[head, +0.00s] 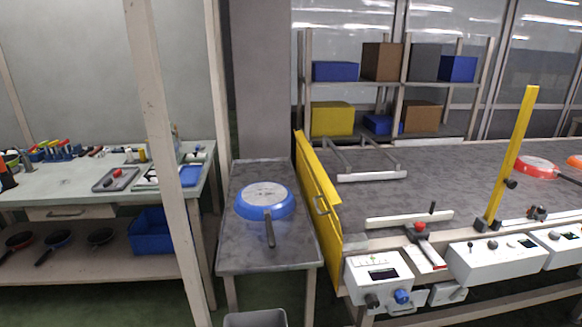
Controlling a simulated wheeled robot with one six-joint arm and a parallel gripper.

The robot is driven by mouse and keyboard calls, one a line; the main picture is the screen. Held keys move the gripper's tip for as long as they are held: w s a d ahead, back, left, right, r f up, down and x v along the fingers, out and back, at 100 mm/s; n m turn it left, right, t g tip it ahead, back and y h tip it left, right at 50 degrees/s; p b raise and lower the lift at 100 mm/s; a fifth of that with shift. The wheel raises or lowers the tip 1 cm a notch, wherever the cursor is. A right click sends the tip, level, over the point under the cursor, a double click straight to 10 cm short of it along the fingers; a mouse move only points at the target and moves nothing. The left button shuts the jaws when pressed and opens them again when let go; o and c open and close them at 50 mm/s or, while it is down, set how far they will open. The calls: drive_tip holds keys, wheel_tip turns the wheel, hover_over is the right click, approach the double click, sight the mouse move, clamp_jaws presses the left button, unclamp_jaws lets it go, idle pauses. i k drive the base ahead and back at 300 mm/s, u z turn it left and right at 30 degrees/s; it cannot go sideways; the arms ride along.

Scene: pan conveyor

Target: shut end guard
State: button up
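The yellow end guard (318,200) is a long flat panel at the left end of the conveyor (375,198). It stands on edge between the conveyor and a small grey side table, leaning a little to the left. From this view I cannot tell for sure whether the guard is latched or fully shut. My gripper is not in view.
A blue pan (264,201) lies on the grey side table (240,258) left of the guard. White control boxes (380,278) line the conveyor's front. A yellow post (513,155) stands at right. A pale upright post (165,150) blocks part of the left.

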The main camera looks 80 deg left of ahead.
sight(331, 198)
drive_tip(key=u, duration=2.65)
drive_tip(key=i, duration=0.5)
drive_tip(key=u, duration=1.85)
drive_tip(key=i, duration=3.15)
drive_tip(key=z, duration=3.05)
